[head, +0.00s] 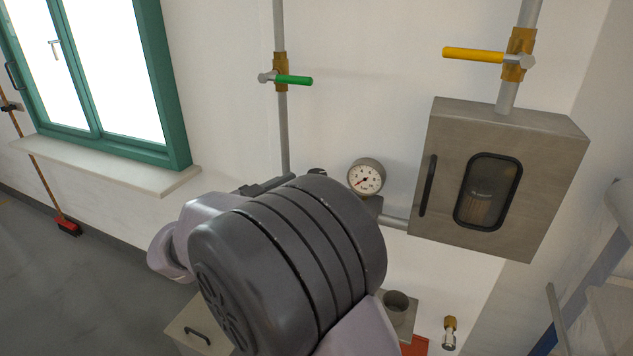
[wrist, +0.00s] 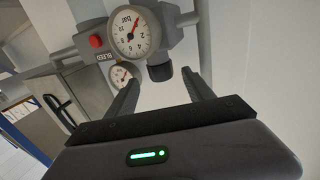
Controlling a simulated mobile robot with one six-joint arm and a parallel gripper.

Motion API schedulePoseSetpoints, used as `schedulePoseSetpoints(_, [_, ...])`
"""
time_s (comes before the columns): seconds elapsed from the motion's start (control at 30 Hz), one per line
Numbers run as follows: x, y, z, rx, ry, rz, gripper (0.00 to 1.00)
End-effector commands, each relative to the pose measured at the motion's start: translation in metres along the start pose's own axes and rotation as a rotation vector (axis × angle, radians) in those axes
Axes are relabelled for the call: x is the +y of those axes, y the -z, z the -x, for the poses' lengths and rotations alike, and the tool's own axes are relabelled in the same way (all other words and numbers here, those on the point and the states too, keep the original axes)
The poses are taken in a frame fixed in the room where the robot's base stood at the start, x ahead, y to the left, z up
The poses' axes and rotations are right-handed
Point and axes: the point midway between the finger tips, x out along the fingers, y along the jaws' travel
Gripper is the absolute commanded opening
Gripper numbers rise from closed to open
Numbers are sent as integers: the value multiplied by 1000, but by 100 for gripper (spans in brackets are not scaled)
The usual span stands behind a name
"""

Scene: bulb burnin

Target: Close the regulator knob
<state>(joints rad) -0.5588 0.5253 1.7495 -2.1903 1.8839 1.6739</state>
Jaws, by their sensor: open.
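The regulator (wrist: 171,22) shows upside down in the wrist view, with a gauge (wrist: 130,32) marked in bar. Its dark knob (wrist: 160,72) lies between the tips of my gripper (wrist: 162,78) in the picture. My gripper is open, one finger on each side of the knob, with gaps visible. I cannot tell how far the tips are from it in depth. In the head view a round gauge (head: 365,178) shows on the pipe, but my arm hides the knob and gripper.
A red button (wrist: 96,41) by a BLEED label is near the regulator. A second gauge (wrist: 122,74) is behind. The wall has a green-handled valve (head: 293,80), a yellow-handled valve (head: 475,55) and a grey cabinet (head: 455,160). A cup-like holder (head: 397,301) is below.

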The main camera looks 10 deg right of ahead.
Motion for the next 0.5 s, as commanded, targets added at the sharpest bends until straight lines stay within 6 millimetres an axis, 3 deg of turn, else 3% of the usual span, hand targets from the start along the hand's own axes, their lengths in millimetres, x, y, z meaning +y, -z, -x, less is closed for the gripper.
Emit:
schedulePoseSetpoints(0.2, [0,0,-44,0,-2,0,61])
schedulePoseSetpoints(0.5, [0,0,-58,-1,0,1,61])
